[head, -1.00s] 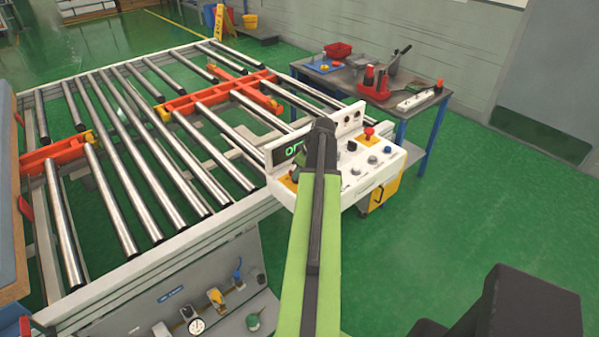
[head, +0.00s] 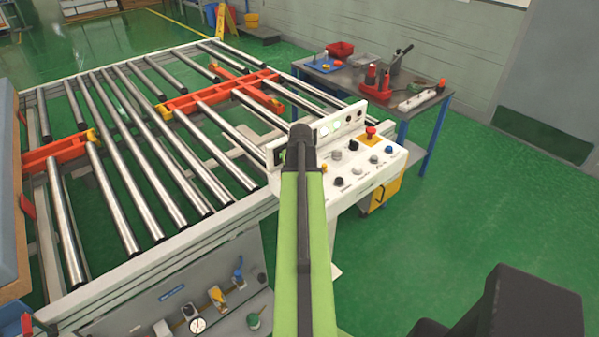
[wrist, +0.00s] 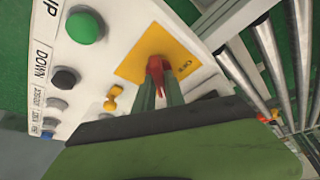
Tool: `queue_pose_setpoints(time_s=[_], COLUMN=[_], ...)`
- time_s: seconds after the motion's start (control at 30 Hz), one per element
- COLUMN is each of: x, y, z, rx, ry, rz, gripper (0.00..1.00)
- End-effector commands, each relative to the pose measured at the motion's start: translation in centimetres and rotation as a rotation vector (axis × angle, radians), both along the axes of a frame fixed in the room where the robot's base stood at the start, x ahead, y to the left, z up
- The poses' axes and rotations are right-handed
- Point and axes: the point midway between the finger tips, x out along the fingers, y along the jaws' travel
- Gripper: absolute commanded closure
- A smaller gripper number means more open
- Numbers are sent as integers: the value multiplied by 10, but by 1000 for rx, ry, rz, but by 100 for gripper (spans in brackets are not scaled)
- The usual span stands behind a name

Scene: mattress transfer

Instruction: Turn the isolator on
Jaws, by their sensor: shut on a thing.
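The isolator's red handle (wrist: 155,64) shows in the wrist view on a yellow plate (wrist: 131,62) with small dark lettering I cannot read surely. My gripper (wrist: 157,82) has its two fingers closed around the handle. The handle is partly hidden between them, so its exact angle is hard to tell. In the head view the white control box (head: 345,195) stands at the corner of the roller table, and my arm hides the isolator and the fingertips.
A green button (wrist: 85,27) and several knobs and buttons line the panel. A red emergency button (head: 370,131) and a blue button (head: 388,149) sit on its right. The roller table (head: 205,228) lies left, a tool bench (head: 340,76) behind. Green floor is clear at right.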

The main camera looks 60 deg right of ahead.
Motion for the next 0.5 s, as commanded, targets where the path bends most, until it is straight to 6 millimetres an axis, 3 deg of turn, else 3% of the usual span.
queue_pose_setpoints(time_s=[0.5], x=[-1], y=[0], z=[0], rx=[0], ry=[3], rz=[-169], gripper=[100])
